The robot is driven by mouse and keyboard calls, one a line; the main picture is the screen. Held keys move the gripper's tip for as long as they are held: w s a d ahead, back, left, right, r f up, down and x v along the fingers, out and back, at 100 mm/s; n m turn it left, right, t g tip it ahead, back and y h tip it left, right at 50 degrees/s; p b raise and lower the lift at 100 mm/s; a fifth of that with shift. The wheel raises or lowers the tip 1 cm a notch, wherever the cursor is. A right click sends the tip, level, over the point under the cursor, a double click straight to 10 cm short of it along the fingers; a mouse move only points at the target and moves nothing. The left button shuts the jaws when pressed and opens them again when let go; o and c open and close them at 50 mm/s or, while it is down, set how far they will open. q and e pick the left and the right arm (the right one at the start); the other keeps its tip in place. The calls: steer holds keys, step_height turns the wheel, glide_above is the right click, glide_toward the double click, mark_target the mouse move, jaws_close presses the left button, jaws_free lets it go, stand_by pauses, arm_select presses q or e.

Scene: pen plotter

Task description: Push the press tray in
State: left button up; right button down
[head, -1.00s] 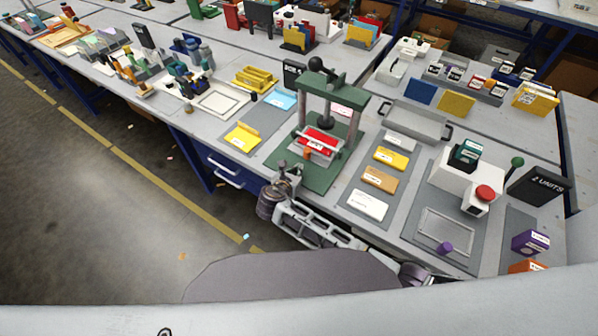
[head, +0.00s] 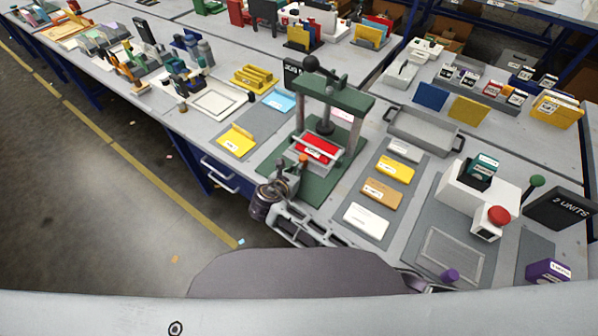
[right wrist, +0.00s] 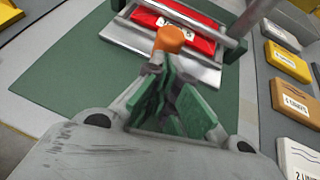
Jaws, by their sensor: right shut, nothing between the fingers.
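The green press (head: 342,101) stands on the bench with its screw and top lever above a green base. The press tray (head: 320,159) is a pale metal tray at the front of the base, holding a red block with a white label. The tray's orange knob (head: 303,158) faces my right gripper (head: 294,170). In the right wrist view, the shut, empty fingers (right wrist: 160,64) are right at the orange knob (right wrist: 174,38); whether they touch it I cannot tell. The tray (right wrist: 155,42) lies just beyond. My left gripper is not in view.
A grey mat with yellow, tan and white cards (head: 366,220) lies right of the press. A yellow card holder (head: 236,140) is to its left. A grey handled tray (head: 424,130) and a white machine with a red button (head: 499,215) stand further right.

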mark_target(304, 163)
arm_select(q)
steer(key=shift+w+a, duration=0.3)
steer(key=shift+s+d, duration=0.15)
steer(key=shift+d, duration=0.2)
arm_select(e)
steer(key=shift+w, duration=0.1)
steer(key=shift+w+d+r+p, duration=0.15)
steer(key=shift+w+d+p, duration=0.4)
steer(key=shift+w, duration=0.1)
steer(key=shift+w+d+p, duration=0.4)
steer(key=shift+w, duration=0.2)
steer(key=shift+w+d, duration=0.3)
steer(key=shift+w, duration=0.05)
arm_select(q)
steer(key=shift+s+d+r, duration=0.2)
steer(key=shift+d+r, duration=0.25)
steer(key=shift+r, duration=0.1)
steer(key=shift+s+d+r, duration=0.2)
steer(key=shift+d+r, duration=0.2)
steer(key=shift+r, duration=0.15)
arm_select(e)
steer(key=shift+d, duration=0.1)
